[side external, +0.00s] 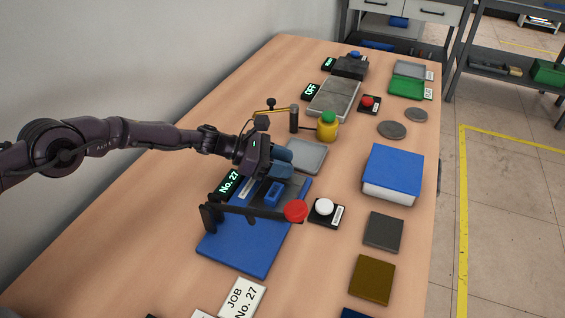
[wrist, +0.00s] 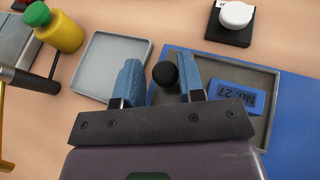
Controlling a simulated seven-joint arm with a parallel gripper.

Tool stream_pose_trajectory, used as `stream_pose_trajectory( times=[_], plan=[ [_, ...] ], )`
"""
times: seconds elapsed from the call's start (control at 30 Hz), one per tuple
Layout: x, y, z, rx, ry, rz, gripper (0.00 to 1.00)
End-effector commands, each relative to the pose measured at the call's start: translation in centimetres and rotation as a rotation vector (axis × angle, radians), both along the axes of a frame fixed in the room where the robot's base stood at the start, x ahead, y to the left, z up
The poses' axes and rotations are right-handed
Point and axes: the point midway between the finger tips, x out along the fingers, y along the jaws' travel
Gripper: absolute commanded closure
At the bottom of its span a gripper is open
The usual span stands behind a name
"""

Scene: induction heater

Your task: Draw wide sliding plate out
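A dark grey rimmed plate (wrist: 262,129) lies on the blue base in the wrist view; it also shows in the side view (side external: 293,186). A blue block marked No. 27 (wrist: 236,97) sits in it (side external: 273,194). A round black knob (wrist: 165,74) shows between my fingers at the plate's left edge; whether it is fixed to the plate is unclear. My gripper (wrist: 162,84) is open, its blue fingers on either side of the knob, with a gap visible on the left. In the side view my gripper (side external: 283,160) is at the plate's far end and hides the knob.
A light grey tray (wrist: 112,65) lies just left of my fingers in the wrist view. A black lever with a red knob (side external: 295,210) crosses above the blue base (side external: 240,245). A white button (side external: 324,206) and a yellow bottle with green cap (side external: 327,130) stand nearby.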

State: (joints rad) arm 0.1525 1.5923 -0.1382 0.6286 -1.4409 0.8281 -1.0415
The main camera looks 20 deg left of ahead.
Motion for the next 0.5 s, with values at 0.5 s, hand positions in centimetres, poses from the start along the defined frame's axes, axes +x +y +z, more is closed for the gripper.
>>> stream_pose_trajectory(
  times=[0.5],
  plan=[
    [-1.4,3.9,1.7,0.000,0.002,0.005,0.64]
  ],
)
